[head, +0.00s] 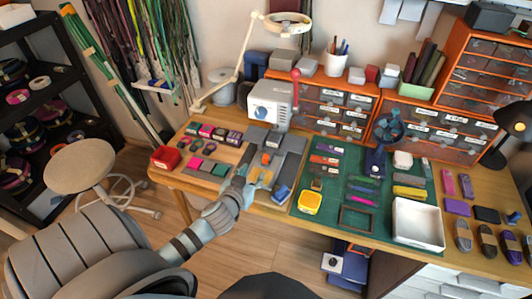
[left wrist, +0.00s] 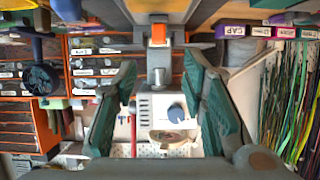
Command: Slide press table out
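The press (head: 270,101) is a white box with a blue knob and a red lever (head: 295,76), standing at the back of the desk. It also shows in the left wrist view (left wrist: 150,103). Grey plates lie on the desk in front of it, with a small orange block (head: 266,158) on them. I take these grey parts for the press table (head: 288,144). My left gripper (head: 249,165) is over their near left part. In the left wrist view its fingers (left wrist: 163,85) are wide apart, with a metal post and the orange block (left wrist: 158,34) beyond the gap. Contact cannot be told. My right gripper is out of view.
To the right lie a green mat (head: 338,165) with tools, a yellow box (head: 310,202), a blue fan (head: 388,128) and a white tray (head: 417,222). A red box (head: 166,157) stands left. Orange drawer units (head: 335,105) line the back; a lamp arm (head: 237,60) rises behind.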

